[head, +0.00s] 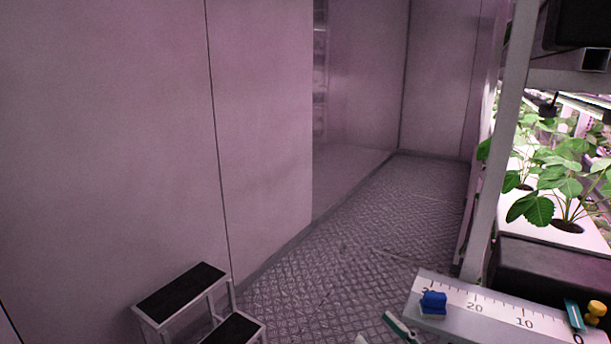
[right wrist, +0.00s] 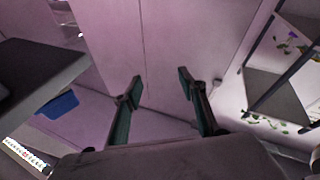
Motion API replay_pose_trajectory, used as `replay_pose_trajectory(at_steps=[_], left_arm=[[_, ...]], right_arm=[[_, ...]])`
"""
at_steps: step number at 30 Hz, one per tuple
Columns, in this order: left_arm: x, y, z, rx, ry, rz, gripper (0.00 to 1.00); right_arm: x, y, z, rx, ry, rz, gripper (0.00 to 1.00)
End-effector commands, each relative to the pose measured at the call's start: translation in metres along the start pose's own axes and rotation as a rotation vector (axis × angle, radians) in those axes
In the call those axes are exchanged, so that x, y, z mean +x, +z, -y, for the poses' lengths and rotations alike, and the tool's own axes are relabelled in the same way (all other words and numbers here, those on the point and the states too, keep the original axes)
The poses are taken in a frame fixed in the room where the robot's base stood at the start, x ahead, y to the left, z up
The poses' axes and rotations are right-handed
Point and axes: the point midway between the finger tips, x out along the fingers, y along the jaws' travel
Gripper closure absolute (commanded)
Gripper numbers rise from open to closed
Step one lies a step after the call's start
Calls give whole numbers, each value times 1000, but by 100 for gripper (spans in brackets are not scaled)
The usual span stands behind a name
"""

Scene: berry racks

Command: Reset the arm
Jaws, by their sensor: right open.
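My right gripper (head: 384,332) shows at the bottom edge of the head view, just left of the white ruler-marked ledge. Only its finger ends are visible there. In the right wrist view its two green fingers (right wrist: 157,88) stand wide apart with nothing between them. The fingers point toward pale wall panels. My left gripper is not in view.
A step stool (head: 180,290) with black treads stands at lower left by the wall. The ruler ledge (head: 480,312) carries a blue block (head: 433,304) and a yellow knob (head: 596,309). Plants (head: 562,185) grow in a rack at right. The patterned floor (head: 375,235) is clear.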

Motion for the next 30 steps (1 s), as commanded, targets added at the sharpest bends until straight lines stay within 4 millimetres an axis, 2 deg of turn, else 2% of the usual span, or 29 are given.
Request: replay_pose_trajectory(at_steps=[1,4,6,9,12,15,19,27,29,30], left_arm=[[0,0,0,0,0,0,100],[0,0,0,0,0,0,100],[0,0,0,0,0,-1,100],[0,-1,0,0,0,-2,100],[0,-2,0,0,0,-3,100],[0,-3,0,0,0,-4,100],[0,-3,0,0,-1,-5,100],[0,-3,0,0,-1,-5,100],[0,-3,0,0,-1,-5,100],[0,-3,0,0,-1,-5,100]], right_arm=[[-19,33,0,24,82,94,59],[-59,90,4,41,195,279,59],[-90,126,14,55,246,410,59],[-138,169,35,78,287,589,59],[-181,200,60,103,297,742,59],[-215,219,82,123,291,854,59],[-240,231,100,138,278,936,59],[-247,234,105,143,272,959,59],[-247,234,105,143,272,959,72],[-247,234,105,142,272,959,72]])
